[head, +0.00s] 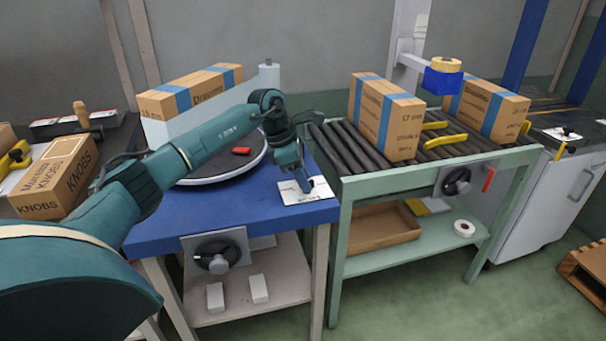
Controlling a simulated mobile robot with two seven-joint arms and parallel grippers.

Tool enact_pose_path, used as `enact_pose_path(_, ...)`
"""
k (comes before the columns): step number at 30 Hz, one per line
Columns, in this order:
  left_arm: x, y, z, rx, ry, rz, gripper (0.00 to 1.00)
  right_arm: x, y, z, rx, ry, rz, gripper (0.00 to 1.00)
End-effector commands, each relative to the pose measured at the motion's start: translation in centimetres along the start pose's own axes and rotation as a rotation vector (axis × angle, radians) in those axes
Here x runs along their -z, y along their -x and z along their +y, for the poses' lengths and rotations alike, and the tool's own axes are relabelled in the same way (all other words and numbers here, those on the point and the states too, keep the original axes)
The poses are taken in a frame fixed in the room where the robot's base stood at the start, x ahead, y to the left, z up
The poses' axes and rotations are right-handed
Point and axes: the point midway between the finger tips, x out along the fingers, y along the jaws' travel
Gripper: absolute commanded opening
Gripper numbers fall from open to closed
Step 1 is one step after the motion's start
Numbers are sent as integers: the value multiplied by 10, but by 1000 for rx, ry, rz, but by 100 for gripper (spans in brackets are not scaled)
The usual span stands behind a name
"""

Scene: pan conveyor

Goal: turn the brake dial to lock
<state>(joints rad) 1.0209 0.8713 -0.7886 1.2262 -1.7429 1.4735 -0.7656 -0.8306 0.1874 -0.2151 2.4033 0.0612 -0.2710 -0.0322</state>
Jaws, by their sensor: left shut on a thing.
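A white plate with dark markings (324,190) lies on the front right corner of the blue tabletop (255,212). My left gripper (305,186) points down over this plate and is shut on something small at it. I take this to be the brake dial, but the jaws hide it, so its setting cannot be read. My right gripper is not in view.
A turntable (215,181) with a red item (241,150) is behind my left forearm. Black knobs sit on the table front (217,258) and conveyor front (457,181). Cartons (402,127) stand on the roller conveyor (340,150). A KNOBS box (50,185) is at left.

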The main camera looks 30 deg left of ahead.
Motion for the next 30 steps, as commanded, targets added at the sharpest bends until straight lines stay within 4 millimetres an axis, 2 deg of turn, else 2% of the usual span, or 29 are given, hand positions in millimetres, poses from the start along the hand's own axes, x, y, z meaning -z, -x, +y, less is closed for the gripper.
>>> enact_pose_path(17, 0, 0, 0, 10, -30, 0, 11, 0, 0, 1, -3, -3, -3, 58)
enact_pose_path(18, 0, 0, 0, 10, -30, 0, 37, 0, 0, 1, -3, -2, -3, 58)
enact_pose_path(24, 0, 0, 0, 11, -29, 0, 54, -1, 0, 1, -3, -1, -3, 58)
enact_pose_path(30, 0, 0, 0, 11, -29, 0, 55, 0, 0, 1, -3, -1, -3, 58)
